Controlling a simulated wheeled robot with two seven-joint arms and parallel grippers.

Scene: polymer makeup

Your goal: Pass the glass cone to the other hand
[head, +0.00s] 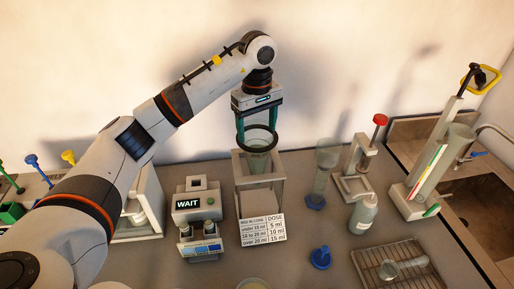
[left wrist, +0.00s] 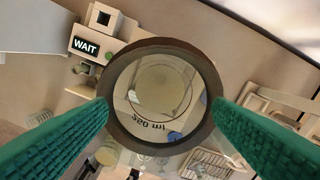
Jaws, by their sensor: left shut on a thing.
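The glass cone (head: 258,158) is a clear greenish glass piece with a dark rim, in the middle of the head view. My left gripper (head: 257,132) reaches down from above, its two teal fingers shut on the rim from opposite sides. In the left wrist view the cone's dark ring (left wrist: 112,115) fills the middle between the green fingers (left wrist: 161,112), and "250 ml" shows through the glass. The cone's lower part is at the top of a pale open-frame stand (head: 240,185); I cannot tell whether it rests there. My right gripper is out of view.
A box reading WAIT (head: 188,204) stands left of the stand, and a dose card (head: 262,230) leans in front. To the right are a tall glass cylinder (head: 325,170), a red-knobbed press (head: 379,121), a bottle (head: 363,216), a blue stopper (head: 321,258) and a wire rack (head: 365,265).

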